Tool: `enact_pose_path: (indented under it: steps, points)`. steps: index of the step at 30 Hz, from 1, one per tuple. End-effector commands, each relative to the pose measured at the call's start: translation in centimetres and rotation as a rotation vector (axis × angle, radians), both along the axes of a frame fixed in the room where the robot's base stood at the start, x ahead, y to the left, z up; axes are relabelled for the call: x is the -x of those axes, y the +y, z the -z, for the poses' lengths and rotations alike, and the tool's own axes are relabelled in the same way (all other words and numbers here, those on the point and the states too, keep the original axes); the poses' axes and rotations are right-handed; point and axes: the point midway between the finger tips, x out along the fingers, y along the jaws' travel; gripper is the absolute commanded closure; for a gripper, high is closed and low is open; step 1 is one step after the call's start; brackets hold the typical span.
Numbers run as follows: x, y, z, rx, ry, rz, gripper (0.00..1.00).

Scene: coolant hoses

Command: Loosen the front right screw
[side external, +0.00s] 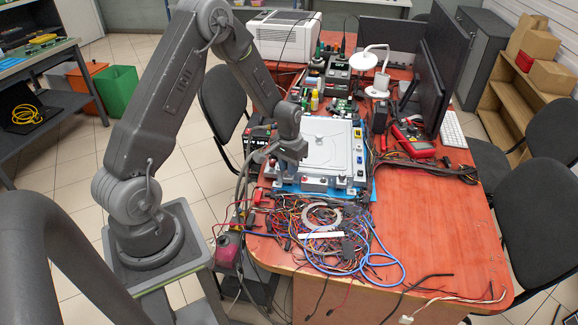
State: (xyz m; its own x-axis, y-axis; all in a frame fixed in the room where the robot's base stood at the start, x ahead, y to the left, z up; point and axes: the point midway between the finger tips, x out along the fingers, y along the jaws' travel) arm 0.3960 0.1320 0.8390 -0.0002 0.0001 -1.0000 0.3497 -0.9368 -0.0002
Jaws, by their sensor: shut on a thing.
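A flat silver-white unit (330,146) lies on a blue mat (364,190) on the red table. Small fittings line its near edge, and one dark fitting stands near its front right corner (349,181). Individual screws are too small to tell apart. My gripper (272,157) is low at the unit's left edge, away from the front right corner. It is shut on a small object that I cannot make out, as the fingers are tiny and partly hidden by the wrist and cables.
A tangle of coloured wires with a grey ring (322,216) covers the table in front of the unit. A red multimeter (412,139) and black cables lie to the right. Monitors (453,62) and a white lamp (377,86) stand behind. The table's right front is mostly clear.

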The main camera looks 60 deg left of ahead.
Motion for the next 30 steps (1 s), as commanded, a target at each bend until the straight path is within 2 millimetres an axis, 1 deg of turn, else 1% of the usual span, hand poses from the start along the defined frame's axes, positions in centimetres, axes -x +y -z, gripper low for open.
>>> enact_pose_path:
  steps: [9,18,24,30]
  points:
    - [0.01,0.06,-0.05,0.0,0.0,-0.303,1.0]
    - [0.03,0.09,-0.05,0.0,0.0,-0.562,1.0]
    - [0.06,0.11,-0.05,0.0,-0.001,-0.691,1.0]
    - [0.06,0.11,-0.06,0.0,-0.001,-0.77,1.0]
